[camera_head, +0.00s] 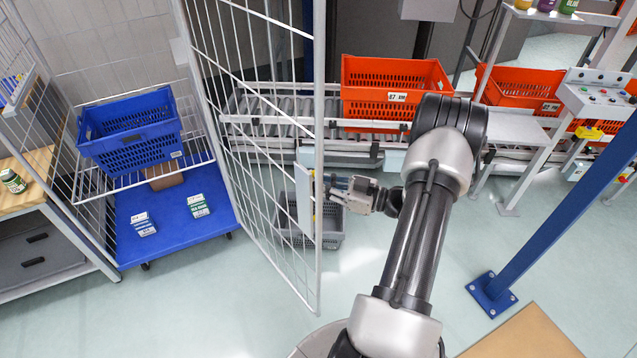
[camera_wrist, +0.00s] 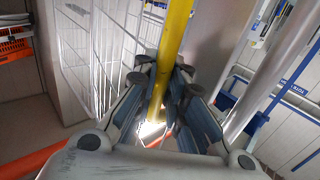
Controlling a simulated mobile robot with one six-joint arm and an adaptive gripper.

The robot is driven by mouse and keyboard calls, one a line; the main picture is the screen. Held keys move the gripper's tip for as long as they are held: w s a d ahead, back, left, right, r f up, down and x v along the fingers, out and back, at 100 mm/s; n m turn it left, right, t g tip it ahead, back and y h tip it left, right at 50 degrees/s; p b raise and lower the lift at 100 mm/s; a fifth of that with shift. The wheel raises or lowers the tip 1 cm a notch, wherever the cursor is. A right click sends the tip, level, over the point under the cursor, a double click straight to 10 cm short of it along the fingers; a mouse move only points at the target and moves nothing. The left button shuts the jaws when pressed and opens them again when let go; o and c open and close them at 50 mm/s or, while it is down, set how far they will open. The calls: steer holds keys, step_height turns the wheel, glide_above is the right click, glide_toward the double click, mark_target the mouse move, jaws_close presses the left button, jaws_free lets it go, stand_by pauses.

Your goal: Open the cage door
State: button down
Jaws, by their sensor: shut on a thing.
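The cage door (camera_head: 271,150) is a white wire-mesh panel. In the head view it stands swung out from the cage, leaving the cage front open. My gripper (camera_head: 334,188) is at the door's outer edge post, beside a pale plate there. In the wrist view my gripper (camera_wrist: 160,95) has its fingers shut around a yellow bar (camera_wrist: 172,50), the door handle. The door's mesh (camera_wrist: 92,55) shows to the left of the bar. The cage (camera_head: 75,185) holds a blue tote (camera_head: 130,130) on a wire shelf and a blue base (camera_head: 172,225) with small boxes.
A roller conveyor (camera_head: 270,104) with orange totes (camera_head: 395,85) runs behind the door. A grey crate (camera_head: 325,238) is on the floor behind the door. A blue post (camera_head: 560,215) stands at right. Floor in front of the cage is clear.

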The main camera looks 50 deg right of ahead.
steer(key=shift+s+d+f, duration=0.1)
steer(key=shift+f, duration=0.05)
steer(key=c, duration=1.9)
jaws_free()
steer(key=shift+s, duration=0.15)
steer(key=o, duration=0.3)
steer(key=shift+d, duration=0.1)
steer(key=v, duration=1.2)
steer(key=shift+r, duration=0.25)
